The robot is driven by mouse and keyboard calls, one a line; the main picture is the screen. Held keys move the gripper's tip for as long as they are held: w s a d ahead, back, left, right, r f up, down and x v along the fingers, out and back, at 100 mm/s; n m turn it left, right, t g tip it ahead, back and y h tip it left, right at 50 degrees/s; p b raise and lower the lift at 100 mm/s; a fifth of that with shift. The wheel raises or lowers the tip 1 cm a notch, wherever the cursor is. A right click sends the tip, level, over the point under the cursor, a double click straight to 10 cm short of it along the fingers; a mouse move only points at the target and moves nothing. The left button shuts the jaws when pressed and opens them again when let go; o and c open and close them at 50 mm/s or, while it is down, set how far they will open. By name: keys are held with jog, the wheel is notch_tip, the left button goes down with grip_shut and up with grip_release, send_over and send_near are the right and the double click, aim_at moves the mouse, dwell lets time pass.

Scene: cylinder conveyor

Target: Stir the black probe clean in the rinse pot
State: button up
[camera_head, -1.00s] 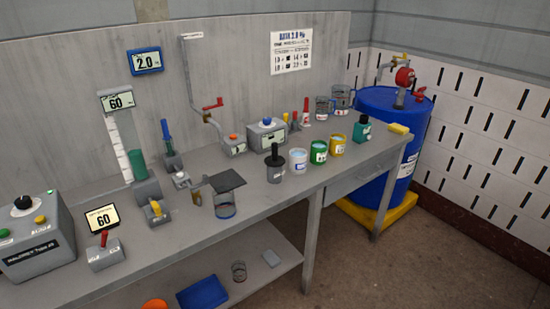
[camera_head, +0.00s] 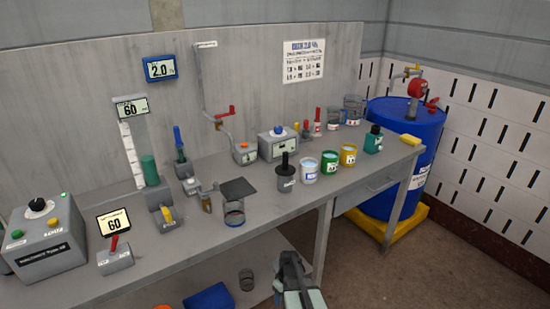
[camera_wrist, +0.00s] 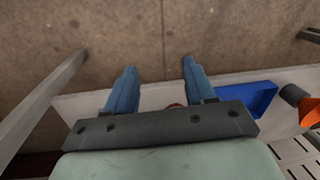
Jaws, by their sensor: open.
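The black probe (camera_head: 285,160) stands upright in a dark grey holder (camera_head: 286,183) on the bench, with only its upper part showing. To its right stand a white pot (camera_head: 309,177), a green pot (camera_head: 329,169) and a yellow pot (camera_head: 348,158), all holding light liquid. Their labels are too small to read, so I cannot tell which is the rinse pot. My gripper (camera_head: 289,258) is in front of the bench edge, below and apart from the probe. In the wrist view my gripper (camera_wrist: 157,68) has its two blue fingers apart with nothing between them.
A glass beaker (camera_head: 234,213) stands at the front edge, beside a dark plate (camera_head: 238,188). A teal bottle (camera_head: 373,142) and yellow sponge (camera_head: 410,141) sit right of the pots. A lower shelf holds a blue tray (camera_head: 210,299). The blue drum (camera_head: 408,160) stands right.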

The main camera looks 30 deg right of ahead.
jog(key=w+d+r+n+t+h, duration=0.1)
jog(key=d+r, duration=0.5)
jog(key=d, duration=0.6)
jog(key=w+d+r+t+h, duration=0.15)
jog(key=d+r, duration=0.45)
jog(key=d, duration=0.6)
jog(key=w+d+r+n+t, duration=0.1)
jog(key=d+r+t, duration=0.1)
jog(key=d+r, duration=0.75)
jog(key=s+d+r+n+h, duration=0.2)
jog(key=d+r, duration=0.7)
jog(key=d, duration=0.3)
notch_tip(320, 180, up, 32)
jog(key=n+g+h, duration=0.2)
jog(key=n+g, duration=0.2)
jog(key=n, duration=0.9)
send_over(287, 160)
jog(key=w+a, duration=0.1)
jog(key=a, duration=0.3)
jog(key=shift+y, duration=0.25)
jog(key=x, duration=1.3)
jog(key=shift+w+f, duration=0.1)
jog(key=shift+f, duration=0.1)
jog(key=shift+c, duration=0.3)
